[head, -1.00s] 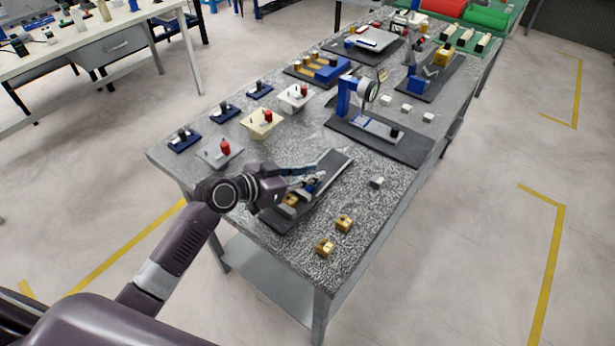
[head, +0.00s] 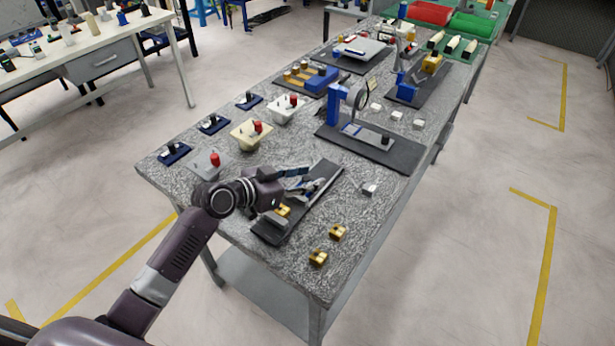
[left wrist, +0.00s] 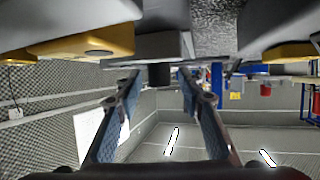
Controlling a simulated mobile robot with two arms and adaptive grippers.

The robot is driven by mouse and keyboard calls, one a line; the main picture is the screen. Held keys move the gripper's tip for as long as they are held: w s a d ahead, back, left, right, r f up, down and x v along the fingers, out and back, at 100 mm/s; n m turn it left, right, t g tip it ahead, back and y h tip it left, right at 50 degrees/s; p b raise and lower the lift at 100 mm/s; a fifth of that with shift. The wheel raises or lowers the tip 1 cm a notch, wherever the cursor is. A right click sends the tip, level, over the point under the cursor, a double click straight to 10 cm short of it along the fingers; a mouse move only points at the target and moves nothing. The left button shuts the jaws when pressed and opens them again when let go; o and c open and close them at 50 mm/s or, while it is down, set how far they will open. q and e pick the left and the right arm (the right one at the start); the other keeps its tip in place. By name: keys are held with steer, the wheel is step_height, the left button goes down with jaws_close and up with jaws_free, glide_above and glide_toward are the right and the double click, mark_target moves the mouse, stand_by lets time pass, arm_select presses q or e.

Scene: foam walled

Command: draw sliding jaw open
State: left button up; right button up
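The vise-like fixture is a long dark base plate (head: 325,178) near the front of the table. A brass block (head: 283,210) sits toward its near end. My left gripper (head: 308,182) is over the plate with its blue-grey fingers spread, hiding part of the fixture. In the left wrist view a grey block (left wrist: 143,46), seemingly the sliding jaw, carries a dark round knob (left wrist: 159,74). My left gripper (left wrist: 160,82) has one finger on each side of the knob, with visible gaps. Contact is not visible. My right gripper is not in view.
Two loose brass blocks (head: 338,232) and a small white block (head: 369,189) lie right of the plate. A grey box with a red knob (head: 214,160) stands left, close to my arm. A blue-post fixture (head: 338,108) stands farther back.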

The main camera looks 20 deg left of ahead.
arm_select(q)
steer(key=v, duration=1.1)
steer(key=shift+s+a+r, duration=0.2)
steer(key=shift+s, duration=0.1)
